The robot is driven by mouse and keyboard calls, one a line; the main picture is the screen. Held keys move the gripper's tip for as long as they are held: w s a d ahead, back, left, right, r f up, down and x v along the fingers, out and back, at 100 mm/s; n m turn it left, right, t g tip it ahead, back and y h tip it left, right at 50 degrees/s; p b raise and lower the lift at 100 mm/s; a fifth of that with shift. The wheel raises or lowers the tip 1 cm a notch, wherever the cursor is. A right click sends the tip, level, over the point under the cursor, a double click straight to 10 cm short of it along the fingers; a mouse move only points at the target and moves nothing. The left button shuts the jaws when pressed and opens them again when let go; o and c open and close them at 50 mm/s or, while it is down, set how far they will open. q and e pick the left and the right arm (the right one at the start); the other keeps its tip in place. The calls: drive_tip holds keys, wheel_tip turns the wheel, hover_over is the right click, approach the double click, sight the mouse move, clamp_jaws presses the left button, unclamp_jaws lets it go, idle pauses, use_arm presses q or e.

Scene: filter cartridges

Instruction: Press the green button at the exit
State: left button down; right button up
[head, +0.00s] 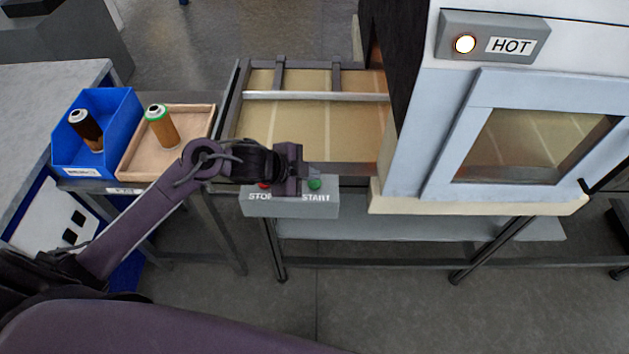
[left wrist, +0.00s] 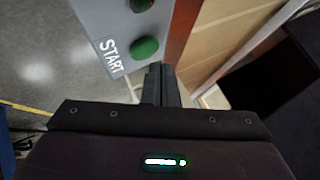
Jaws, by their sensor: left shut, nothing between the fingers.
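The green button (head: 315,184) sits on a grey control box (head: 290,208) above the word START, at the exit end of the oven. The red button (head: 263,186) above STOP is partly hidden by my left arm. My left gripper (head: 300,180) is shut and empty, just left of the green button in the head view. In the left wrist view the green button (left wrist: 145,48) is just beyond the shut fingertips (left wrist: 160,72). I cannot tell whether they touch it. My right gripper is not in view.
The oven (head: 410,150) has a lit lamp (head: 465,44) beside a HOT sign. A conveyor (head: 315,97) comes out of its left side. Left of it, a blue bin (head: 118,103) holds a dark cartridge and a wooden tray (head: 203,122) holds an orange cartridge with a green rim.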

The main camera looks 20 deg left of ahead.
sight(310, 184)
use_arm(q)
drive_tip(key=shift+f, duration=0.1)
idle(0.7)
drive_tip(key=shift+f, duration=0.35)
drive_tip(key=shift+f+b, duration=0.45)
idle(0.8)
drive_tip(key=shift+r+p, duration=0.85)
drive_tip(key=shift+p, duration=0.05)
wheel_tip(310, 184, up, 5)
drive_tip(key=p, duration=0.5)
drive_tip(key=shift+r, duration=0.1)
